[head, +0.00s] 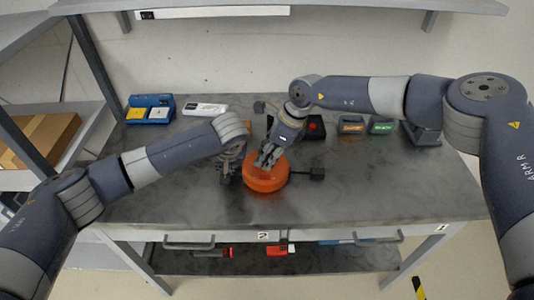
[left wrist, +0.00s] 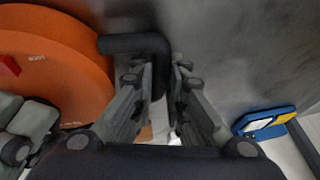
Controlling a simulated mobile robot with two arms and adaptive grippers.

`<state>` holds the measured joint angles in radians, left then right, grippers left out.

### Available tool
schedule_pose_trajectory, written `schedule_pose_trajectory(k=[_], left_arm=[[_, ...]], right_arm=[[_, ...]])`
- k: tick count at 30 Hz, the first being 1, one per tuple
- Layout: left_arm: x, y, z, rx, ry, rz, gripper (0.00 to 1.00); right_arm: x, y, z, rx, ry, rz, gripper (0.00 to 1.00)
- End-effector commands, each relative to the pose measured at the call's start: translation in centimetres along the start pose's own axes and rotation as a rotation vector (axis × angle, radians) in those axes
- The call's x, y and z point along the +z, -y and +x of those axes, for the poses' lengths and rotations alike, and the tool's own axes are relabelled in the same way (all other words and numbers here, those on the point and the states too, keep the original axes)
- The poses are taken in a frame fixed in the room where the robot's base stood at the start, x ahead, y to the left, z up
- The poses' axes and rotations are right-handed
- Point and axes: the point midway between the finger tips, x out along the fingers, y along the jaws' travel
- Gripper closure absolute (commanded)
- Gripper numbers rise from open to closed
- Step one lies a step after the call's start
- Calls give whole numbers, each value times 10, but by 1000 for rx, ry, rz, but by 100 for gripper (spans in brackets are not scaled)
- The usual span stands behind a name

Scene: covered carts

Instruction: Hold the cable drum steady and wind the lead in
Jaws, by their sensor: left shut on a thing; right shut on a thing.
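The orange cable drum (head: 264,184) lies flat on the grey table, a little below the picture's middle; it also fills the upper left of the left wrist view (left wrist: 60,50). A short dark lead (head: 299,173) runs right from it to a black block-like plug (head: 317,173). My left gripper (head: 228,168) is at the drum's left side, its fingers shut on a dark bent handle (left wrist: 130,44) that joins the drum's side. My right gripper (head: 268,158) reaches down onto the drum's top and is shut on a part there that its fingers hide.
A blue tray (head: 150,101) with yellow and white pieces and a white strip (head: 205,109) stand at the back left. A black box with a red button (head: 314,127), a yellow-marked box (head: 351,125) and a green one (head: 381,126) stand behind right. The table's front right is clear.

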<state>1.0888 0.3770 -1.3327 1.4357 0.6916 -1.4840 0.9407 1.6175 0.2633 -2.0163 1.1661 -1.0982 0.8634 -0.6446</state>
Motion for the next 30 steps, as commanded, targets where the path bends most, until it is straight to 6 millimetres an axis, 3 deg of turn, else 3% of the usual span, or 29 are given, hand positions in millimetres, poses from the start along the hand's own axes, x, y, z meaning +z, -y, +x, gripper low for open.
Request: schedule_pose_trajectory(k=[30], left_arm=[[0, -1, -1, 2, -1, 1, 100]], right_arm=[[1, -3, 1, -354, -2, 857, 91]])
